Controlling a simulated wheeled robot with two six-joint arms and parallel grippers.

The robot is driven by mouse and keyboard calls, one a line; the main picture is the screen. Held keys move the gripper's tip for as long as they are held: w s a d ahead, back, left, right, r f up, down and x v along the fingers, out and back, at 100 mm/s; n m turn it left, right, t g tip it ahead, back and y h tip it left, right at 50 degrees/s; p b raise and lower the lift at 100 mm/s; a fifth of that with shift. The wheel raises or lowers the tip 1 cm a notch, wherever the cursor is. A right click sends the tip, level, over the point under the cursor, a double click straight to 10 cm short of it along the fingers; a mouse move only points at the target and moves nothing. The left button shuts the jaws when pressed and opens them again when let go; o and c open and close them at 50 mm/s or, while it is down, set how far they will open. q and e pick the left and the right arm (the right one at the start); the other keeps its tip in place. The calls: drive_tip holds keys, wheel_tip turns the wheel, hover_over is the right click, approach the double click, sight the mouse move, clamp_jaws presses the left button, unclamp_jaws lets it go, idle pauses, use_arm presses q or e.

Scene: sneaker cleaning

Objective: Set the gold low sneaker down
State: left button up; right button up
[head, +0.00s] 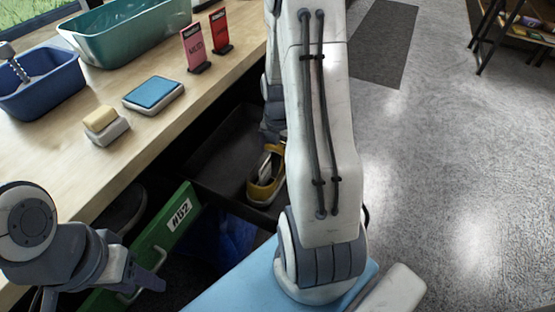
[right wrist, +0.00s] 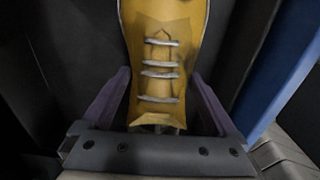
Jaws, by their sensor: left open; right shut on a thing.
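The gold low sneaker (head: 266,178) is at a dark tray (head: 222,150) below the counter's edge, partly hidden by my right arm. In the right wrist view the sneaker (right wrist: 163,60) shows its gold upper and pale laces between the fingers. My right gripper (right wrist: 163,110) is shut on it. Whether the sneaker's sole touches the tray cannot be told. My left gripper (head: 147,284) is open and empty at the lower left, near the green drawer front.
A green drawer front (head: 150,240) with a label stands open below the counter (head: 60,160). On the counter are a blue basin (head: 45,90), a teal tub (head: 130,40), a blue pad (head: 153,93), a sponge-topped block (head: 106,128) and two small signs (head: 194,48). Open floor lies at right.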

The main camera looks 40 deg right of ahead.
drive_tip(key=shift+f, duration=0.75)
drive_tip(key=shift+f, duration=0.1)
drive_tip(key=o, duration=1.4)
wheel_tip(320, 180, up, 12)
drive_tip(key=p, duration=0.3)
drive_tip(key=shift+p, duration=0.3)
drive_tip(key=s+a+r+m, duration=0.1)
drive_tip(key=a+r+m, duration=0.2)
drive_tip(key=a, duration=0.7)
drive_tip(key=a+r+m, duration=0.2)
drive_tip(key=a+m, duration=0.2)
drive_tip(key=a, duration=0.5)
drive_tip(key=s+a+r+m+y, duration=0.1)
drive_tip(key=s+a+r+m, duration=0.1)
drive_tip(key=s+a+m, duration=0.6)
drive_tip(key=s+a, duration=0.4)
drive_tip(key=s, duration=0.2)
drive_tip(key=shift+a+r, duration=0.25)
drive_tip(key=shift+r, duration=0.1)
